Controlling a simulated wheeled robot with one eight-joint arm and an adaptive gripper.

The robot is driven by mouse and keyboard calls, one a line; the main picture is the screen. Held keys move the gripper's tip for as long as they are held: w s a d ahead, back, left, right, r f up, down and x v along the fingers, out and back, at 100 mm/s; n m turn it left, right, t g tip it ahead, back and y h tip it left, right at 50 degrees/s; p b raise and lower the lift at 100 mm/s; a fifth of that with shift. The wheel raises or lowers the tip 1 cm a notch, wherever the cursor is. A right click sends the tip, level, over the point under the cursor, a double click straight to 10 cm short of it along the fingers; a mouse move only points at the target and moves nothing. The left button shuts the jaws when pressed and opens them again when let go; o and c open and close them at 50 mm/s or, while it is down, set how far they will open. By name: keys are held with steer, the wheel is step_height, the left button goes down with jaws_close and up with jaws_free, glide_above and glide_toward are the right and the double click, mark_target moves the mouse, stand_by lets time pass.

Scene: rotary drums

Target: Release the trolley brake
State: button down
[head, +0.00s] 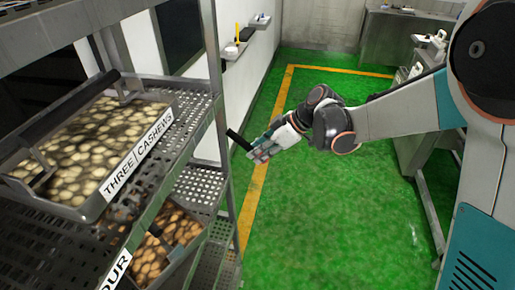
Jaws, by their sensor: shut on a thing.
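The trolley (218,110) is a metal rack with perforated shelves, on the left. A short black bar (238,140) slants beside its right upright; it may be the brake lever, but I cannot tell for sure. My gripper (258,149) reaches in from the right, with its fingers shut on the lower right end of this bar. The fingers hide part of it. The trolley's wheels are not in view.
A tray of cashews (95,140), labelled "THREE | CASHEWS", sits on the upper shelf. A second tray with brown nuts (165,245) is below. Green floor (320,220) with a yellow line is clear at centre. Metal counters stand behind and right.

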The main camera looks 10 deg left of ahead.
steer(key=shift+r, duration=0.1)
stand_by(0.4)
steer(key=c, duration=1.3)
jaws_free()
steer(key=shift+d, duration=0.1)
steer(key=v, duration=1.2)
steer(key=shift+w+r, duration=0.15)
steer(key=s+d+f+m+t+h+b, duration=0.2)
steer(key=s+d+m, duration=0.3)
steer(key=s+d, duration=0.1)
steer(key=s+d+f+m+t+h+b, duration=0.2)
steer(key=s+d+m+h, duration=0.1)
steer(key=s+d+m, duration=0.3)
steer(key=s+d+f+m+t+h+b, duration=0.2)
steer(key=s+d+f+m+h+b, duration=0.1)
steer(key=s+d+m, duration=0.3)
steer(key=shift+s+d, duration=0.4)
steer(key=shift+s, duration=0.3)
steer(key=shift+s+d, duration=0.4)
steer(key=shift+s, duration=0.3)
steer(key=shift+s+d, duration=0.35)
steer(key=shift+s, duration=0.35)
